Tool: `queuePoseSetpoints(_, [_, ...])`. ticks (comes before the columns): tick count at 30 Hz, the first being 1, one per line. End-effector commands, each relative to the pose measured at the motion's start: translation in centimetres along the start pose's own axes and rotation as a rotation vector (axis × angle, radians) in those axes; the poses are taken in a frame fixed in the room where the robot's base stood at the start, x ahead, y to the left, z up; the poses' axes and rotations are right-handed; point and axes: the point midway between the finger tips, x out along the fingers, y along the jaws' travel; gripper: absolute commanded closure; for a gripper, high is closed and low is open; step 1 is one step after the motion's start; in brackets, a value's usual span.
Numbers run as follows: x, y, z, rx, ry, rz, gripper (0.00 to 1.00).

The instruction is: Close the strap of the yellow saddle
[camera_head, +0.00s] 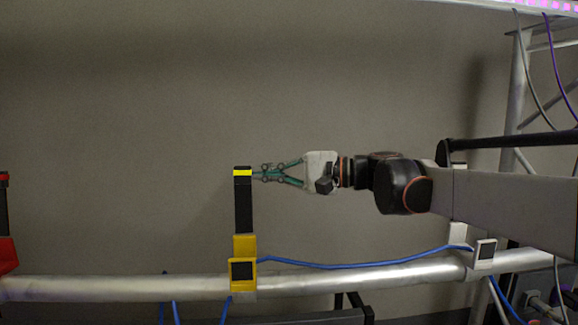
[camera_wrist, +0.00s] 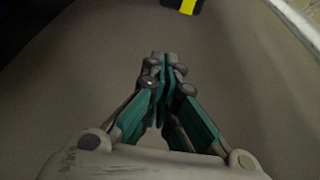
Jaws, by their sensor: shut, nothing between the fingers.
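The yellow saddle (camera_head: 243,274) sits on the silver truss tube. Its black strap (camera_head: 243,208) stands upright above it, with a yellow band (camera_head: 243,172) near the top end. The strap is open. My gripper (camera_head: 256,174) is shut, with its fingertips right beside the strap's top end on the right side. I cannot tell if they touch. In the wrist view, my gripper's fingers (camera_wrist: 166,62) are closed together with nothing between them. The strap's yellow-banded end (camera_wrist: 188,6) shows at the top edge, ahead of the fingertips.
A blue cable (camera_head: 350,266) runs from the yellow saddle to a white saddle (camera_head: 484,254) on the right. A red saddle (camera_head: 8,252) is at the far left. The silver tube (camera_head: 120,288) runs across below. Truss posts (camera_head: 516,90) stand at right.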

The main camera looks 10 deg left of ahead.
Motion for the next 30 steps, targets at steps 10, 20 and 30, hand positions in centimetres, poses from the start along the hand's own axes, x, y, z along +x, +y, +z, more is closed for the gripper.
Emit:
queuePoseSetpoints(10, [0.2, -0.1, 3.2, 0.000, 0.000, 0.000, 1.00])
queuePoseSetpoints(20, [-0.1, 0.0, 3.8, 0.000, 0.000, 0.000, 1.00])
queuePoseSetpoints(30, [-0.1, 0.0, 4.0, -0.019, 0.000, -0.007, 1.00])
